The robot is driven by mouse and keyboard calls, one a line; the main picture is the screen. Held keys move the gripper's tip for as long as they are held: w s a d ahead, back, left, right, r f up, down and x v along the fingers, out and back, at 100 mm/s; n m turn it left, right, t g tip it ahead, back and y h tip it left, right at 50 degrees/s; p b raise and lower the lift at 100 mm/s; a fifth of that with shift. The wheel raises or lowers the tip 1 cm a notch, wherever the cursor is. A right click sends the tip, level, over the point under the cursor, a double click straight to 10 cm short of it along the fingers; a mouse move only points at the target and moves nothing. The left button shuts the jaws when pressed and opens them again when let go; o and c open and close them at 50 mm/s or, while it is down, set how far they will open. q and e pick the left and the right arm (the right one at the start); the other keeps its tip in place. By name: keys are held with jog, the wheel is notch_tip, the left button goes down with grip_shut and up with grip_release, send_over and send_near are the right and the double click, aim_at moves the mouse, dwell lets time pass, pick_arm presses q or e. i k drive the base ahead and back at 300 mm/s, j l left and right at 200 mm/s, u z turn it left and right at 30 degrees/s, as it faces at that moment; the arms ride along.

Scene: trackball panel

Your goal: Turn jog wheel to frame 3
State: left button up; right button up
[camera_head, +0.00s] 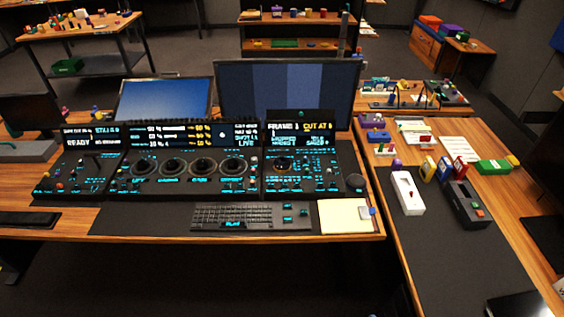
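The right console panel (305,177) stands on the desk below the large monitor. Its display (301,130) reads what looks like "FRAME 1" and "CUT AT 3", in small text. A dark round wheel (282,164) sits in the upper left of this panel; it looks like the jog wheel. The middle panel (190,181) holds several dark trackballs with rings, one of them the rightmost trackball (233,167). A dark round knob (355,182) sits at the right panel's right edge. Neither of my grippers shows in the head view.
A keyboard (236,216) and a cream notepad (345,216) lie in front of the panels. Two monitors, one large (288,92) and one blue-screened (166,99), stand behind. The right-hand table holds a white device (407,192), a black box (467,205) and small coloured items.

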aim_at(281, 164)
jog(key=i+u, duration=0.15)
jog(key=u, duration=0.2)
jog(key=i+l+u, duration=0.15)
jog(key=u, duration=0.2)
jog(key=i+l+u, duration=0.1)
jog(key=u, duration=0.25)
jog(key=i+l, duration=0.05)
jog(key=i, duration=0.05)
